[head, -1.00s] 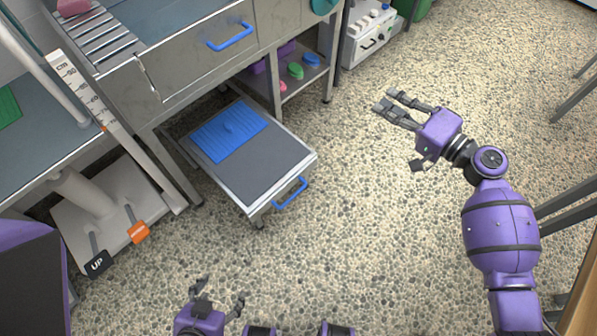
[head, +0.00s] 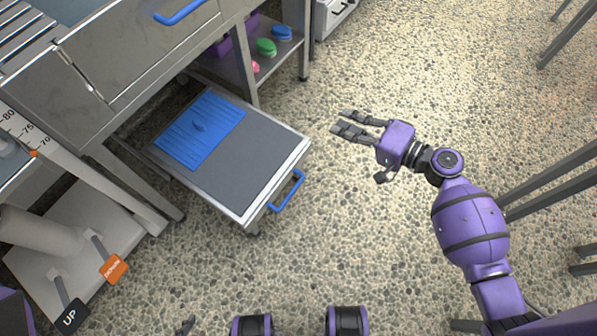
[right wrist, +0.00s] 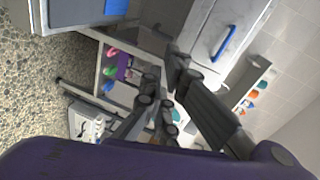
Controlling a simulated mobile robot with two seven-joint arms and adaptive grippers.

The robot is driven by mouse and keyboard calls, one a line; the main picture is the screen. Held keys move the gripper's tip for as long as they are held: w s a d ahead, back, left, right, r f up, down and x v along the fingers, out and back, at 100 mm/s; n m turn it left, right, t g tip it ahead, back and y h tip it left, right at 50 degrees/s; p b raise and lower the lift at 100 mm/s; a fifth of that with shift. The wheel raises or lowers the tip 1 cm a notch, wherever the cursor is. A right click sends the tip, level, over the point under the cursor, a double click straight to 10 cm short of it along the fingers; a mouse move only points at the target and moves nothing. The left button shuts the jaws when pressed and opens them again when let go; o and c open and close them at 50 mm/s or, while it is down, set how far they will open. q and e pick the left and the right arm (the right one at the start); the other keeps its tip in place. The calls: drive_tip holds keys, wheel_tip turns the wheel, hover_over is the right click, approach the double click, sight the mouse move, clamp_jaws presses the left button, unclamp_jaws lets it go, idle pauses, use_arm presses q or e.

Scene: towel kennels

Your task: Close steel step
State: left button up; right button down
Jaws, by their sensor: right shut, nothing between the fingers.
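The steel step (head: 262,160) is pulled out from under the steel table. It has a grey top, a ribbed blue mat (head: 203,128) at its inner end and a blue handle (head: 287,191) on its front edge. My right gripper (head: 342,122) is shut and empty above the floor, to the right of the step and apart from its handle. The shut fingers also show in the right wrist view (right wrist: 165,95), with part of the step (right wrist: 75,12) at the top left. Only a dark fingertip of my left gripper (head: 186,326) shows at the bottom edge.
The steel table has a drawer with a blue handle (head: 180,12) above the step. A shelf (head: 285,48) with green and blue brushes is beside it. Grey table legs (head: 550,180) are at right. Floor before the step is clear.

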wheel_tip(320, 180, down, 11)
drive_tip(key=s+b, duration=0.1)
drive_tip(key=b, duration=0.4)
drive_tip(key=m+g+b, duration=0.1)
drive_tip(key=b, duration=1.2)
approach(291, 164)
drive_tip(key=shift+h, duration=0.3)
drive_tip(key=b+x, duration=0.2)
drive_tip(key=x, duration=0.3)
drive_tip(key=shift+a, duration=0.1)
use_arm(q)
wheel_tip(291, 164, down, 21)
drive_tip(key=w+a+m+g, duration=0.1)
drive_tip(key=shift+w+r, duration=0.2)
drive_tip(key=shift+w, duration=0.05)
use_arm(e)
drive_tip(key=shift+w+a, duration=0.35)
drive_tip(key=shift+a, duration=0.2)
use_arm(q)
drive_tip(key=shift+s, duration=0.1)
use_arm(e)
drive_tip(key=shift+a+r, duration=0.1)
drive_tip(key=shift+a, duration=0.05)
